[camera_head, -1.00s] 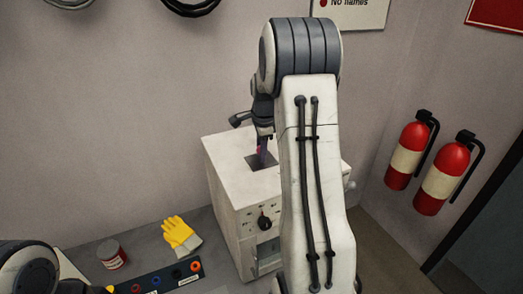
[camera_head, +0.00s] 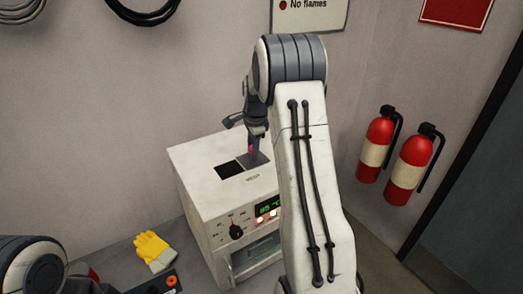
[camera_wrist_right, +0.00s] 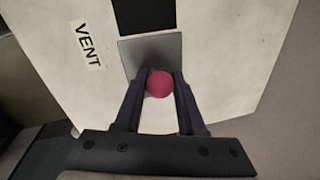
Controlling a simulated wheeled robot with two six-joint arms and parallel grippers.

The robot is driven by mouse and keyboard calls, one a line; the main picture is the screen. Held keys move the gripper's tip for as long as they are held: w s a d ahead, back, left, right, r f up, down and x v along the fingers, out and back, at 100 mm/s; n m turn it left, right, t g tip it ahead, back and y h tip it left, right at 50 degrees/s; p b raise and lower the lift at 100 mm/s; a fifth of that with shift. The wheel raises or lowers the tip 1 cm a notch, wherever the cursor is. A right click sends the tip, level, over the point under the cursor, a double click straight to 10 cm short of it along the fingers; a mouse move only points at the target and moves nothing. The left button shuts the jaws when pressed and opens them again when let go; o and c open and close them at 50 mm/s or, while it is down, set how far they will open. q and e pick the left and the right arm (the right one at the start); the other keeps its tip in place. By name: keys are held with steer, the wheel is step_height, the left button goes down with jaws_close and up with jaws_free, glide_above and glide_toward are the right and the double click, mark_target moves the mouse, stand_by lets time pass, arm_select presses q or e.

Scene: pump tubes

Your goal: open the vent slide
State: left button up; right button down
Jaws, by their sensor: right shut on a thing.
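The white box (camera_head: 200,178) on the bench has a vent in its top. The vent slide (camera_head: 262,158) is a grey square plate with a pink-red knob; it also shows in the right wrist view (camera_wrist_right: 132,54). A black square opening (camera_head: 230,169) lies uncovered beside the plate, and shows in the right wrist view (camera_wrist_right: 145,14), near a "VENT" label (camera_wrist_right: 88,45). My right gripper (camera_wrist_right: 160,82) is shut on the knob (camera_wrist_right: 160,84), one finger on each side. My left arm shows at the bottom left; its gripper is out of view.
The box front has a black dial (camera_head: 236,232) and a lit display (camera_head: 268,208). A yellow glove (camera_head: 152,248) and a dark strip with coloured rings (camera_head: 160,285) lie on the bench to the left. Two fire extinguishers (camera_head: 376,150) (camera_head: 410,170) hang on the right wall.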

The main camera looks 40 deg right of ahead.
mark_target(257, 162)
steer(key=shift+d, duration=0.3)
steer(key=c, duration=0.6)
jaws_free()
steer(key=shift+d, duration=0.1)
steer(key=shift+o, duration=0.4)
step_height(257, 162, up, 10)
steer(key=s+b, duration=0.2)
steer(key=b, duration=0.1)
steer(key=shift+a+r, duration=0.2)
steer(key=shift+a, duration=0.15)
